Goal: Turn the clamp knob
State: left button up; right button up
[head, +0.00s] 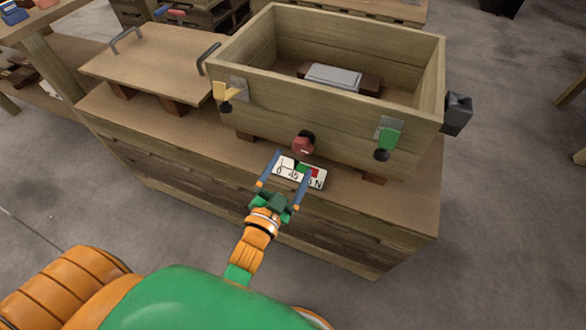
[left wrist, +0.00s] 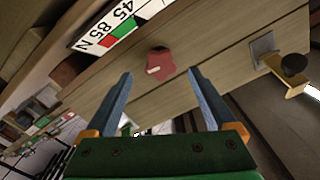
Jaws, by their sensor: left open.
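The clamp knob (head: 303,146) is a dark red lobed knob on the front wall of the wooden box (head: 320,115). It also shows in the left wrist view (left wrist: 160,61), with a pale pointer mark. Below it is a scale plate (head: 287,171) with numbers, an N, and green and red fields; the plate shows in the left wrist view (left wrist: 118,22) too. My left gripper (head: 292,163) is open and empty. In the left wrist view its fingers (left wrist: 160,74) point towards the knob, which lies between them in the picture but beyond the tips. They appear apart from it.
A yellow latch (head: 225,91) and a green latch (head: 389,138) sit on the box front. The box is open, with a grey block (head: 333,77) inside. A wooden lid (head: 150,62) with handles lies to the left. A dark holder (head: 457,112) is at the right.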

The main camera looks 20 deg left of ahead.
aim_at(300, 150)
pick_arm(q)
jog(key=w+n, duration=0.1)
jog(key=n, duration=0.1)
jog(key=w+n+p, duration=0.1)
jog(key=w+n, duration=0.1)
jog(key=w+n+p, duration=0.1)
jog(key=n, duration=0.2)
jog(key=shift+w+d, duration=0.2)
jog(key=shift+w, duration=0.2)
jog(key=shift+w+r, duration=0.1)
jog(key=shift+w, duration=0.15)
jog(key=c, duration=1.4)
jog(key=shift+m, duration=0.3)
jog(key=shift+m+p, duration=0.35)
jog(key=shift+m, duration=2.15)
